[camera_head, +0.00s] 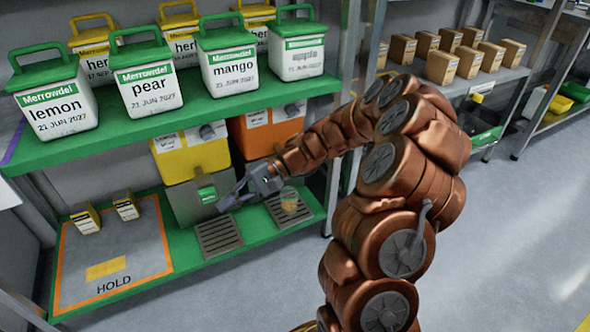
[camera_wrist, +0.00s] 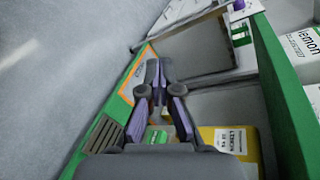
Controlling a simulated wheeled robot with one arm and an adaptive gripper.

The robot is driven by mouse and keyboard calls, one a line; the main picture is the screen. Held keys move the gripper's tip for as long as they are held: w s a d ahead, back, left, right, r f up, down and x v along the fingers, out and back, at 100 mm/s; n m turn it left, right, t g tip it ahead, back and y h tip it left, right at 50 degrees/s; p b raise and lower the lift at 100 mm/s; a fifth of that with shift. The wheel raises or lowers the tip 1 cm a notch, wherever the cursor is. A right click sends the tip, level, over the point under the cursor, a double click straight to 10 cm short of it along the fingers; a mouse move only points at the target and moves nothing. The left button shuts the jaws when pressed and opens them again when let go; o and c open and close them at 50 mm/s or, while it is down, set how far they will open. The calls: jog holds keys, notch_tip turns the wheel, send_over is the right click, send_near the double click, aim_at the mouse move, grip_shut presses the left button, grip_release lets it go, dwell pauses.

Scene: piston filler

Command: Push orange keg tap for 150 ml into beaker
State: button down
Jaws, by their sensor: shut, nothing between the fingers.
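The orange keg (camera_head: 268,133) stands on the lower shelf, right of the yellow keg (camera_head: 192,155). Its tap is hidden behind my gripper and arm. The clear beaker (camera_head: 289,200) stands on the right drip tray, with something orange in its lower part; I cannot read a level. My gripper (camera_head: 229,202) is shut and empty, pointing left in front of the kegs, left of the beaker and apart from it. In the wrist view my gripper's fingers (camera_wrist: 160,70) are close together with nothing between them. The yellow keg's label (camera_wrist: 230,140) shows there; the orange keg does not.
The left drip tray (camera_head: 219,235) is empty. The HOLD mat (camera_head: 125,250) carries two small boxes. The green upper shelf (camera_head: 180,116) bears several labelled tubs above the kegs. A grey shelf post (camera_head: 340,150) stands at right behind my arm. Floor at right is clear.

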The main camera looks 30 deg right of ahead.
jog(key=s+a+r+n+g+h, duration=0.1)
jog(key=s+a+n+g+h, duration=0.15)
jog(key=s, duration=0.55)
jog(key=s+a+n+g+h, duration=0.2)
jog(key=s+a+n+h, duration=0.15)
jog(key=s, duration=0.45)
jog(key=s+d+f+h, duration=0.1)
jog(key=s+d+h, duration=0.7)
jog(key=s, duration=0.5)
jog(key=shift+s+d+n, duration=0.3)
jog(key=shift+d+n, duration=0.1)
jog(key=shift+d, duration=0.2)
jog(key=shift+s, duration=0.1)
